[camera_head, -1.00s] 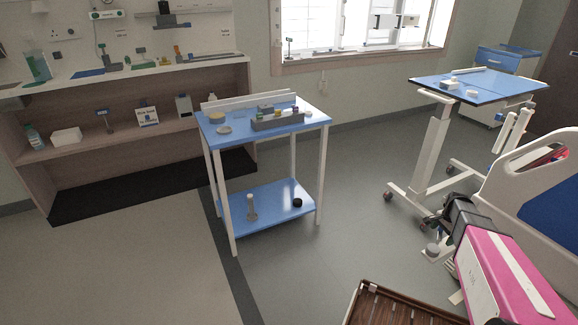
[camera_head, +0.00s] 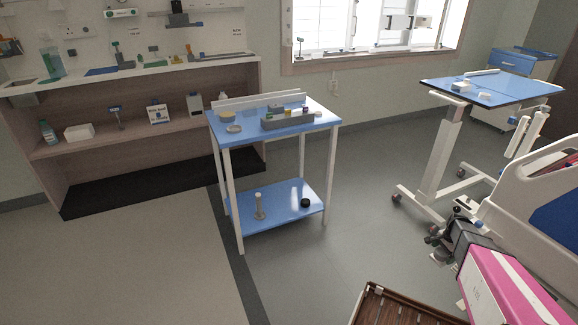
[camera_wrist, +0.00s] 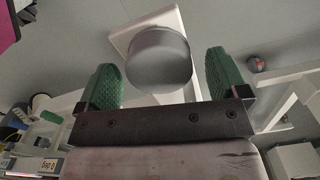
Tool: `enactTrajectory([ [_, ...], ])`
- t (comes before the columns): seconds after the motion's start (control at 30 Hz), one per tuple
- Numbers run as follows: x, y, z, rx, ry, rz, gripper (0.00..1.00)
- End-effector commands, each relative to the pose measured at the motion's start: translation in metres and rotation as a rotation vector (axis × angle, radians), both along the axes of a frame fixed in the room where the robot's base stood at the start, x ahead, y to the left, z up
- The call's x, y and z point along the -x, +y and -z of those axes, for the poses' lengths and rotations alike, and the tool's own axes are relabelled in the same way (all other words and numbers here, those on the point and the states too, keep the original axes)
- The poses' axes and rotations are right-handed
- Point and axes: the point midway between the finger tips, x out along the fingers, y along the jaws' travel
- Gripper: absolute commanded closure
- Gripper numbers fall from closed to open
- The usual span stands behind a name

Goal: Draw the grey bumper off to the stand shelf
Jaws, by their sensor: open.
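The grey bumper (camera_wrist: 158,58) is a smooth round grey cap in the wrist view, in front of a white bar-like part (camera_wrist: 138,32). My gripper (camera_wrist: 163,75) is open, with one green ribbed finger on each side of the bumper. Gaps show between the fingers and the bumper. In the head view my gripper is beside the bed's lower corner, and I cannot make out the bumper there. The blue two-tier stand has a lower shelf (camera_head: 280,216) holding a pale upright post (camera_head: 259,205) and a black ring-like piece (camera_head: 305,203).
The stand's top (camera_head: 253,137) carries a grey tray (camera_head: 288,120) and small items. The overbed table (camera_head: 500,92) and the bed (camera_head: 530,190) are on the right. A brown slatted tray (camera_head: 395,305) is at the bottom. Floor between stand and bed is clear.

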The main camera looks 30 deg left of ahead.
Motion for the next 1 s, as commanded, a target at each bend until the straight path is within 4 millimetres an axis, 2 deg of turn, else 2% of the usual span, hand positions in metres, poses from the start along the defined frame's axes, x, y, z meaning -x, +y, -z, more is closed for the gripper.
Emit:
enactTrajectory([
  [0.2, 0.000, 0.000, 0.000, 0.000, 0.000, 0.000, 0.08],
  [0.27, 0.000, 0.000, 0.000, 0.000, 0.000, 0.000, 0.24],
  [0.4, 0.000, 0.000, 0.000, 0.000, 0.000, 0.000, 0.70],
  [0.43, 0.000, 0.000, 0.000, 0.000, 0.000, 0.000, 0.72],
  [0.67, 0.000, 0.000, -0.003, 0.000, -0.001, 0.000, 0.73],
  [1.0, 0.000, 0.000, -0.017, 0.000, -0.001, 0.000, 0.73],
])
